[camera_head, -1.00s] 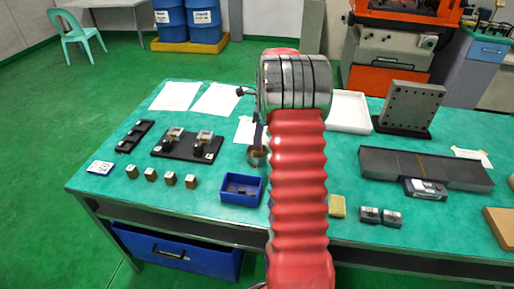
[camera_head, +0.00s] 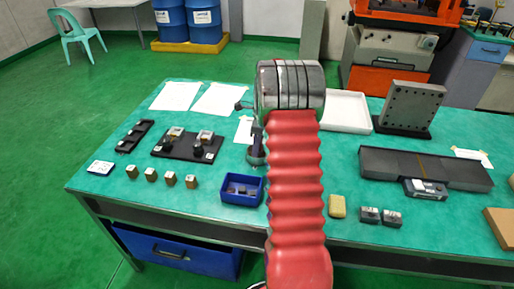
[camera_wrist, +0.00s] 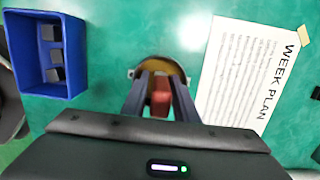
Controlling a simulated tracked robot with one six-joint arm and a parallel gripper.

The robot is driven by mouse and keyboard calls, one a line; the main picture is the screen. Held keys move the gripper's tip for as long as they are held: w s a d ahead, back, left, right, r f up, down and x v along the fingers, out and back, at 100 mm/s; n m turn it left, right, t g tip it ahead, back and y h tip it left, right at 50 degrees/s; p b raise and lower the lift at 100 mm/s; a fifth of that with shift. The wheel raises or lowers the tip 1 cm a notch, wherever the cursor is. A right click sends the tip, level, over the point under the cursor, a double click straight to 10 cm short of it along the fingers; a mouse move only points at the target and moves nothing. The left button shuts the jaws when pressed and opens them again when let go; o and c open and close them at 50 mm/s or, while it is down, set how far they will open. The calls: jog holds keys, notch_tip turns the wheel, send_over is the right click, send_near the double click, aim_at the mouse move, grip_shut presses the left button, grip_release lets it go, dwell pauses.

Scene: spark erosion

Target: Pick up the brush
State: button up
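My gripper (camera_wrist: 161,84) points down at the bench in the wrist view, with its two dark fingers on either side of a reddish upright piece. This piece (camera_wrist: 161,98), probably the brush's handle, stands over a round brown and metal part (camera_wrist: 178,70) on the bench. I cannot tell whether the fingers touch the piece or whether a small gap remains. In the head view my fingers end at a small round metal thing (camera_head: 256,160) behind the blue bin; my arm hides part of that spot.
A blue bin (camera_head: 261,201) with small dark blocks stands close by, left of my gripper in the wrist view (camera_wrist: 76,84). A printed week-plan sheet (camera_wrist: 245,75) lies to the right. A black fixture (camera_head: 188,156), small blocks (camera_head: 151,174) and a white tray (camera_head: 347,124) are farther off.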

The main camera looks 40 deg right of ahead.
jog(key=shift+c, duration=0.7)
grip_shut()
jog(key=shift+r, duration=0.1)
notch_tip(320, 180, up, 10)
jog(key=shift+f, duration=0.1)
dwell(0.3)
dwell(0.4)
